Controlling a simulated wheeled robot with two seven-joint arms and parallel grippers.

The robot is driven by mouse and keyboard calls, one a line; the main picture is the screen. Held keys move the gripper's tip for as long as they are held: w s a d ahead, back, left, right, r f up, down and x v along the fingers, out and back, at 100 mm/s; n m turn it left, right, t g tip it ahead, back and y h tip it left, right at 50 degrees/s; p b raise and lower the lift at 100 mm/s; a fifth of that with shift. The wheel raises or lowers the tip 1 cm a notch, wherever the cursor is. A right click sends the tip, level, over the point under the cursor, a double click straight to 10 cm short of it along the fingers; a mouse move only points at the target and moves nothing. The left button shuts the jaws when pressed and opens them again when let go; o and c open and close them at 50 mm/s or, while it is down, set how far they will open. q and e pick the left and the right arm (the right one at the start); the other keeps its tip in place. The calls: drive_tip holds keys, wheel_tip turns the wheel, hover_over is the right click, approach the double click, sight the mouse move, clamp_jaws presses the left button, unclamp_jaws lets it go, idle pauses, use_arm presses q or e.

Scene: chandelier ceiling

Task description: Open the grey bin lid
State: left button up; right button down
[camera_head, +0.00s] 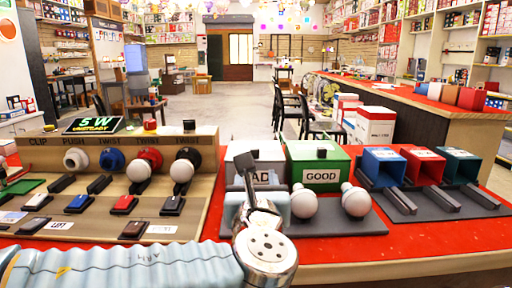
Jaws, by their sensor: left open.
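The grey bin (270,168) stands on the red table near the middle, its front label partly hidden by my left gripper, leaving "AD" readable. Its pale grey lid (272,150) lies flat on top and looks closed, with a small black knob (255,153). My left gripper (244,163) is open, its dark finger pointing up in front of the bin's left part. I cannot tell whether it touches the bin or lid. My left arm comes in from the lower left and hides part of the table. My right gripper is not in view.
A green bin (337,163) labelled "GOOD" adjoins the grey one on the right. White bulbs (304,202) lie on a grey mat before it. Blue, red and green boxes (422,166) stand farther right. A wooden socket board (209,160) with several bulbs is on the left.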

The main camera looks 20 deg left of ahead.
sight(255, 152)
use_arm(q)
drive_tip(key=p+x, duration=0.1)
drive_tip(key=x, duration=1.2)
drive_tip(key=shift+w+a, duration=0.1)
drive_tip(key=shift+w, duration=0.25)
drive_tip(key=shift+c, duration=0.5)
clamp_jaws()
